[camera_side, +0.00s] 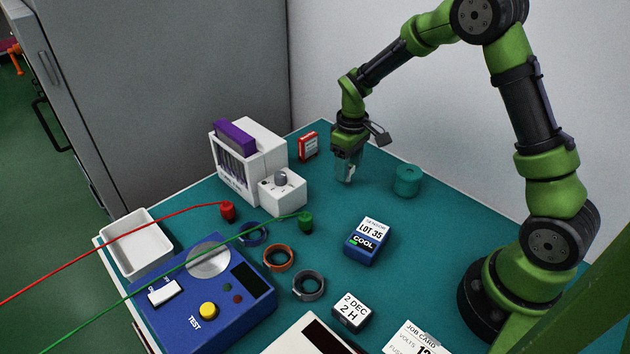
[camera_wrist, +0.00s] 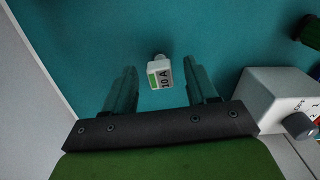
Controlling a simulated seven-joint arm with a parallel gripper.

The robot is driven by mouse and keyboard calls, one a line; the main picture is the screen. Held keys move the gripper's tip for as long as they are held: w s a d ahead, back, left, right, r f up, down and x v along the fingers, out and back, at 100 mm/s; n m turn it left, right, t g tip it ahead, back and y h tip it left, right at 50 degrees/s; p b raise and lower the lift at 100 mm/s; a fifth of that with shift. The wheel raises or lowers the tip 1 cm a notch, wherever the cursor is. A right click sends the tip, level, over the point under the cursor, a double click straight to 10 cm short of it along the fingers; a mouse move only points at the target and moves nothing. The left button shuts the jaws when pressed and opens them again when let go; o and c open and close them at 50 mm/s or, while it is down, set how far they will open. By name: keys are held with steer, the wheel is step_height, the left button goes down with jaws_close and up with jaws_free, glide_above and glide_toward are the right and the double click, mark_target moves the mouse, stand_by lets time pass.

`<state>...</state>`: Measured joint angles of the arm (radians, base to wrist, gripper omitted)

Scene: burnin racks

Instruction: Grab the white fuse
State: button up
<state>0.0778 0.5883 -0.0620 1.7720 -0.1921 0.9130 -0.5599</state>
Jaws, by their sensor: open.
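The white fuse (camera_wrist: 160,73) shows in the wrist view as a small white block with a green stripe and the print "10 A", a rounded white end at its top. It lies on the teal mat, in line with the gap between my fingertips. My gripper (camera_wrist: 159,68) is open, one finger on each side of that gap, with mat visible between each finger and the fuse. I cannot tell the height between them. In the side view my gripper (camera_side: 347,172) points down low over the far part of the mat and largely hides the fuse.
A white rack with a purple module (camera_side: 236,138) and a knobbed white box (camera_side: 283,195) stand left of my gripper. A red box (camera_side: 308,147) is close behind, a teal cylinder (camera_side: 407,181) to the right. A blue sensor box (camera_side: 367,242) sits nearer the camera.

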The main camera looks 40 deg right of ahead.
step_height(320, 180, down, 2)
steer(key=c, duration=1)
steer(key=shift+r, duration=0.2)
steer(key=shift+c, duration=0.2)
